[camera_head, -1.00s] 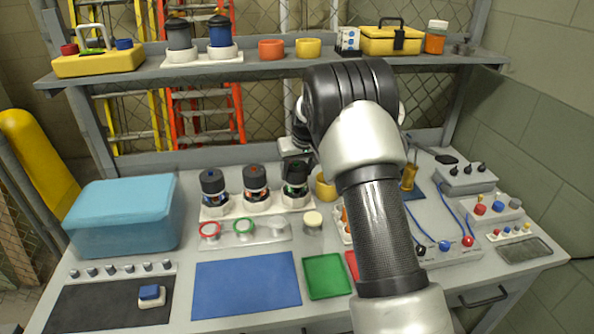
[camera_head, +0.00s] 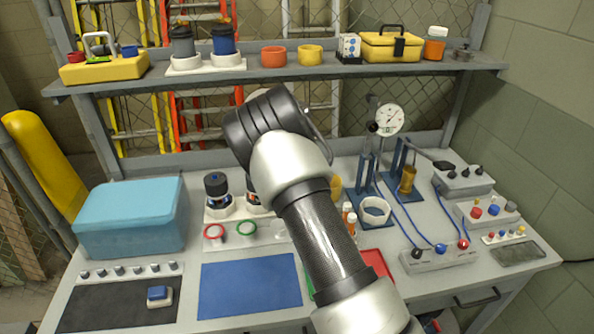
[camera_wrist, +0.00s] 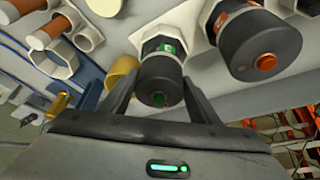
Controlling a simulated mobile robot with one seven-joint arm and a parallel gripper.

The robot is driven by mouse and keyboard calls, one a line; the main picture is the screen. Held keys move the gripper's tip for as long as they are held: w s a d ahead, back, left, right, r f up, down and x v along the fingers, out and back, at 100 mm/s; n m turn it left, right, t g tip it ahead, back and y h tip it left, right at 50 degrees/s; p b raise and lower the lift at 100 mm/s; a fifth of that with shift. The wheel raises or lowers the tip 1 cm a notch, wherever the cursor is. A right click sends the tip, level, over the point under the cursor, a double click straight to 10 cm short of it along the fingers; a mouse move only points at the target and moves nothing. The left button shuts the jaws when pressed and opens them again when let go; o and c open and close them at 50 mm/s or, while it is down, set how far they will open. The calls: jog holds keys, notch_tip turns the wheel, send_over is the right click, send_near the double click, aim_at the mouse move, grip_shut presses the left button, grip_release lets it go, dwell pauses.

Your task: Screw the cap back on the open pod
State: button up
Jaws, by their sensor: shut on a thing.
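My gripper (camera_wrist: 160,88) has one finger on each side of a black cap with a green dot (camera_wrist: 161,80) and is shut on it. A green band shows just beyond this cap, at a pod in a white hexagonal holder (camera_wrist: 158,18). I cannot tell whether the cap is fully seated. The orange-dotted black cap (camera_wrist: 258,50) is on the neighbouring pod, apart from my fingers. In the head view, the blue-dotted pod (camera_head: 216,188) stands upright at the left of the row. My arm hides the gripper and the green-dotted pod there.
A blue bin (camera_head: 130,220) stands at the left, and a blue mat (camera_head: 250,285) lies in front. Red (camera_head: 214,231) and green rings lie before the pods. A dial gauge (camera_head: 389,120), a white ring (camera_head: 374,210) and wired boxes (camera_head: 438,257) stand at the right. A shelf (camera_head: 300,70) spans the back.

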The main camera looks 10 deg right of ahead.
jog(key=m, duration=0.2)
jog(key=m+g+h, duration=0.1)
jog(key=m, duration=0.1)
jog(key=d+m+g, duration=0.1)
jog(key=m, duration=0.1)
jog(key=shift+s+f+m+h+p, duration=0.1)
jog(key=shift+m+h+p, duration=0.2)
jog(key=shift+p, duration=0.05)
jog(key=shift+s+f+m+g, duration=0.15)
jog(key=shift+m+g, duration=0.25)
jog(key=shift+m, duration=0.2)
jog(key=o, duration=1)
jog(key=shift+o, duration=0.4)
jog(key=shift+a, duration=0.1)
jog(key=shift+a+r, duration=0.1)
jog(key=shift+r, duration=0.1)
